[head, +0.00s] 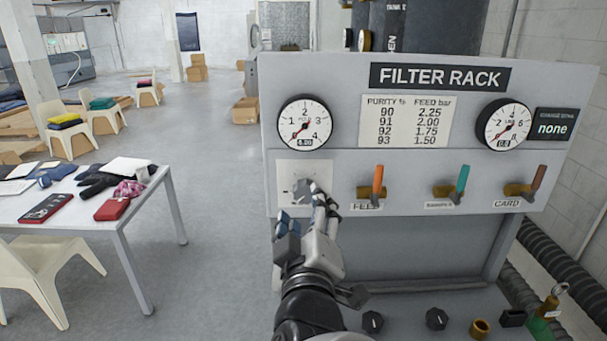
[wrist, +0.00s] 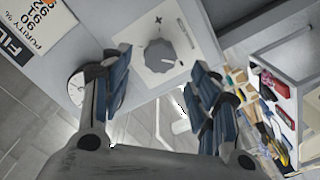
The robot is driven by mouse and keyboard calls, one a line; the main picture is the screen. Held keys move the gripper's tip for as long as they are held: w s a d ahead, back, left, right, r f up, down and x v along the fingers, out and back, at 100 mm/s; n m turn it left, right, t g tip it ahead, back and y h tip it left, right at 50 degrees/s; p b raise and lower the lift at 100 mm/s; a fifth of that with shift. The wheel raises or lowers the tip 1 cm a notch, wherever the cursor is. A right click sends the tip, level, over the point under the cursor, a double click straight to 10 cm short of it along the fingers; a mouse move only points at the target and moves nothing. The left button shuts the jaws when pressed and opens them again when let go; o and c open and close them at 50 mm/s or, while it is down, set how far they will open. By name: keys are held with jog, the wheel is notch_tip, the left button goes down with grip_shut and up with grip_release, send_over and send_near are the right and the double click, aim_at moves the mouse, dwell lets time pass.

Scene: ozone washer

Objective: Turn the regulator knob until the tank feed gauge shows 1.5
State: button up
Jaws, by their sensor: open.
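The regulator knob (wrist: 160,56) is a grey round knob on a white plate (wrist: 187,30) with a plus mark. In the head view the knob (head: 303,188) is partly hidden by my gripper. My gripper (head: 306,208) is open in front of it. In the wrist view the fingers (wrist: 158,66) stand on either side of the knob, with gaps visible. The left gauge (head: 304,122) is above the knob; its needle points low left, and its small digits are unclear. The right gauge (head: 504,124) seems to read 0.0. I cannot read which is the tank feed gauge.
A chart (head: 404,121) pairs purity 90 to 93 with feed 2.25 to 1.50 bar. Orange (head: 377,181), teal (head: 462,179) and brown (head: 538,178) levers stand right of the knob. Small parts lie on the lower shelf. A table (head: 140,195) stands left.

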aim_at(305, 196)
jog(key=w+b, duration=0.1)
jog(key=w, duration=0.3)
jog(key=shift+w+f, duration=0.1)
jog(key=shift+w, duration=0.15)
jog(key=shift+w+b, duration=0.3)
jog(key=shift+w, duration=0.4)
jog(key=shift+c, duration=0.2)
jog(key=c, duration=1)
